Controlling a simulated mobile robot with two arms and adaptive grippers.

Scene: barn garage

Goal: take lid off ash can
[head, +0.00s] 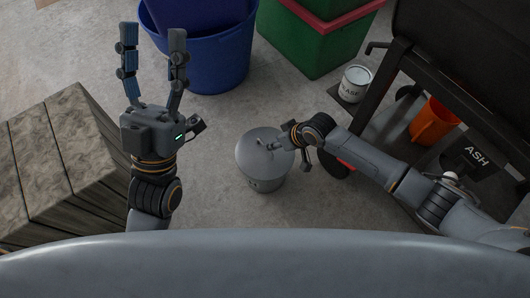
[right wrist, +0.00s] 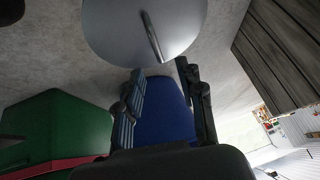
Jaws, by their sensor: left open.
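A small grey can (head: 266,184) stands upright on the concrete floor. Its round grey lid (head: 256,148) sits on top and has a thin bar handle (head: 268,146). In the right wrist view the lid (right wrist: 115,28) and handle (right wrist: 151,37) fill the top. My right gripper (right wrist: 160,69) is open; the near end of the handle shows between its fingertips, but I cannot tell whether they touch it. In the head view, the right gripper is partly hidden at the lid's right side. My left gripper (head: 151,42) is open, empty and raised, left of the can.
A dark cart (head: 450,90) stands right, with an orange bucket (head: 434,121), a dark container labelled ASH (head: 477,157) and a white grease can (head: 356,79). A blue tub (head: 215,50) and green bin (head: 305,42) stand behind. A wooden crate (head: 60,165) is at left.

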